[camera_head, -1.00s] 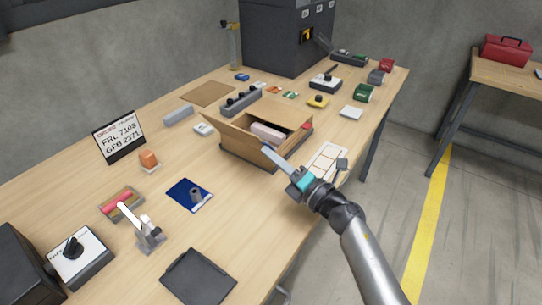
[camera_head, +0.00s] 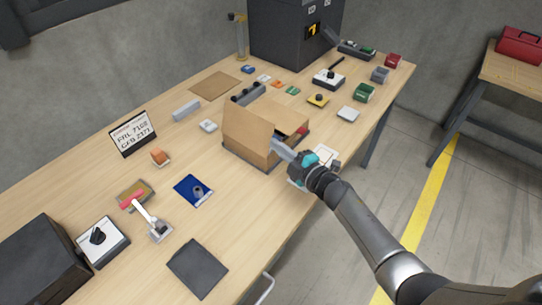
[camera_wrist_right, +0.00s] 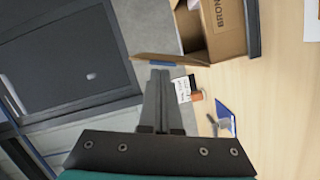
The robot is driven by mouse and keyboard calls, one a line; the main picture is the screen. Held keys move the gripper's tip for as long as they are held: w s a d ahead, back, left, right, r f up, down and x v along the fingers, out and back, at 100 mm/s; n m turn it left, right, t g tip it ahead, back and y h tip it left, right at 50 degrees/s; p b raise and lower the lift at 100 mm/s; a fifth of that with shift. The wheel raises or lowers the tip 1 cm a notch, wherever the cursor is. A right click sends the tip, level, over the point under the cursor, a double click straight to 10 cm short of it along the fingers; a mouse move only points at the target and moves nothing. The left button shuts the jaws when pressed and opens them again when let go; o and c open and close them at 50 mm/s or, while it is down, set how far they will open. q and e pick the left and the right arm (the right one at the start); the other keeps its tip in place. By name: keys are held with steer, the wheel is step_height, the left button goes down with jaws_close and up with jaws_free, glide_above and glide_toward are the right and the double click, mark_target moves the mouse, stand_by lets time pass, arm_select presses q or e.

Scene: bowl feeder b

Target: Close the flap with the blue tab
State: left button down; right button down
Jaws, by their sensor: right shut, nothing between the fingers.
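The open cardboard box (camera_head: 262,158) stands near the front edge of the bench. Its left flap (camera_head: 248,130) stands up and hides most of the inside; another flap (camera_head: 287,116) shows at the back right. In the right wrist view the box (camera_wrist_right: 226,30) is at the top, with a flap (camera_wrist_right: 182,60) reaching out to the left and a blue tab (camera_wrist_right: 153,63) on its edge. My right gripper (camera_head: 275,143) is shut and empty, its fingertips at the front of the box. In the wrist view its fingertips (camera_wrist_right: 160,72) overlap the tab; contact cannot be told. My left gripper is out of view.

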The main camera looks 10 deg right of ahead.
steer(key=shift+w+d+f+m+g+y+b, duration=0.2)
steer(key=shift+w+d+f+m+g+b, duration=0.45)
steer(key=shift+m, duration=0.9)
steer(key=shift+w+d+f+m+g+y+b, duration=0.25)
steer(key=shift+w+d+f+m+b, duration=0.35)
steer(key=shift+d+f+m, duration=0.7)
steer(key=shift+w+d+f+m+g+y+b, duration=0.15)
steer(key=shift+w+d+f+m+g+b, duration=0.4)
steer(key=shift+m, duration=1.2)
steer(key=shift+w+d, duration=0.1)
steer(key=shift+w, duration=0.2)
